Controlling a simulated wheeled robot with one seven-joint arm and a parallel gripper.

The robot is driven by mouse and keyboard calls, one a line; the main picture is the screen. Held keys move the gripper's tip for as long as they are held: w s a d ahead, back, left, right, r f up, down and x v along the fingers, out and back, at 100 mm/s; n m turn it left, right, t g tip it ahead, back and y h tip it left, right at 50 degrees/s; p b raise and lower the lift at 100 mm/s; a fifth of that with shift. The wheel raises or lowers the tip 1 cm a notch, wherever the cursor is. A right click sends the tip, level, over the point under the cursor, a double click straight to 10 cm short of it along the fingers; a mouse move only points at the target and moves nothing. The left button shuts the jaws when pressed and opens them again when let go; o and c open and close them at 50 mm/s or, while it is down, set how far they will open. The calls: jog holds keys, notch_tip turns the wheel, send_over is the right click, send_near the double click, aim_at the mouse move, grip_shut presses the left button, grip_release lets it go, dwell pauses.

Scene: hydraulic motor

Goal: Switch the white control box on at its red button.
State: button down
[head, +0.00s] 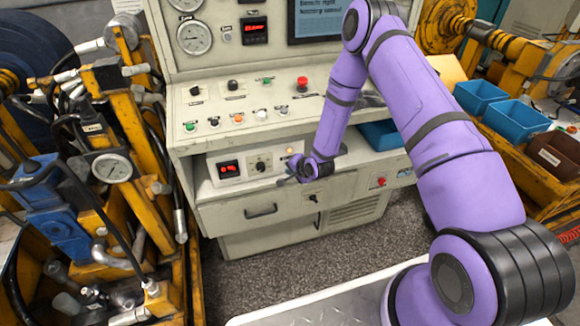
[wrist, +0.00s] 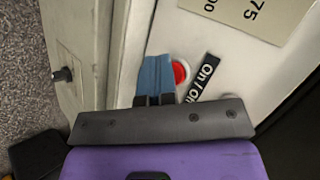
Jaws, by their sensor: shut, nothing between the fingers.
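The white control box (head: 225,184) sits in the console's recess in the head view, with a red display, a knob and a small lit lamp on its front. In the wrist view its pale face (wrist: 215,50) fills the upper right. The red button (wrist: 180,73) shows there beside a black On/Off label (wrist: 203,78). My gripper (wrist: 157,62) is shut and empty, its blue fingertips just left of the button and overlapping its edge in the picture. I cannot tell whether they touch it. In the head view my gripper (head: 288,181) is at the box's right end; the button is hidden there.
The console (head: 215,105) has several buttons and a red mushroom button (head: 302,83) above the recess. A drawer handle (head: 261,211) and a dark knob (head: 312,197) are below. Yellow machinery (head: 125,130) stands left; blue bins (head: 515,121) are at right. Grey floor lies in front.

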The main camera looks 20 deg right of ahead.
jog(key=shift+s, duration=0.3)
jog(key=s, duration=0.6)
dwell(0.4)
jog(key=c, duration=1.8)
grip_release()
jog(key=shift+w, duration=0.1)
